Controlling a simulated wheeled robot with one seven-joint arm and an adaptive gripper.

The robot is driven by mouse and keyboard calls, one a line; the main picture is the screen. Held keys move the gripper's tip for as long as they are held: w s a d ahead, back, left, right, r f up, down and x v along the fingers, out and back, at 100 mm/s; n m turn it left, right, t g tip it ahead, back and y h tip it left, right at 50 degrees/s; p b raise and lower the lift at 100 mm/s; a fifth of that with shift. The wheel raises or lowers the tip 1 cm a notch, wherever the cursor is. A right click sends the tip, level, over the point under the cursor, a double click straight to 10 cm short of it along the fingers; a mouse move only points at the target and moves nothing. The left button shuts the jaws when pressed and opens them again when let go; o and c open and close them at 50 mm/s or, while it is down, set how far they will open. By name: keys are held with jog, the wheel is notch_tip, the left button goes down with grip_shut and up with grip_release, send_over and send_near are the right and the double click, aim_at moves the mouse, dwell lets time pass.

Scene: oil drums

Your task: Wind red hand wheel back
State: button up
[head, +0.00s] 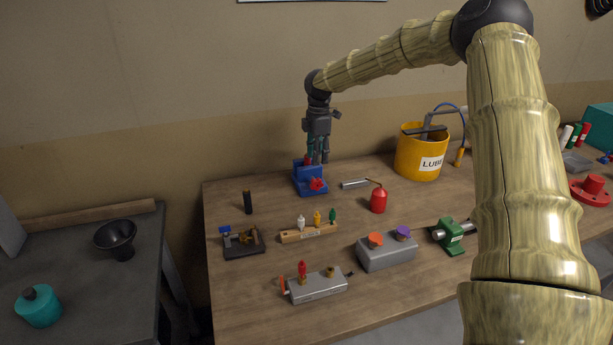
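A small red hand wheel (317,184) sits on the front of a blue block-like fixture (303,181) towards the back left of the wooden bench. My gripper (318,160) points down just above and behind the wheel, over the fixture. Its fingers look close together, but the view is too small to tell whether they are apart or touching. A small red part (307,160) shows beside the fingertips, partly hidden. I cannot tell whether the gripper touches the fixture.
A red oil can (378,199) and yellow LUBE bucket (418,157) stand right of the fixture. A rack of small bottles (310,232), grey box (386,253) and green clamp (450,237) stand nearer.

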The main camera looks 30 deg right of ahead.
aim_at(318, 179)
jog(key=shift+s+a+f, duration=0.1)
jog(key=shift+s+f, duration=0.05)
jog(key=shift+f, duration=0.25)
notch_tip(318, 179, down, 7)
jog(key=p, duration=0.2)
jog(key=shift+f+p, duration=0.2)
jog(key=shift+p, duration=0.1)
jog(key=shift+s+f, duration=0.4)
jog(key=shift+f, duration=0.2)
jog(key=shift+w+f, duration=0.25)
jog(key=shift+f, duration=0.2)
jog(key=shift+s+r, duration=0.1)
jog(key=shift+s, duration=0.05)
jog(key=shift+c, duration=0.4)
grip_shut()
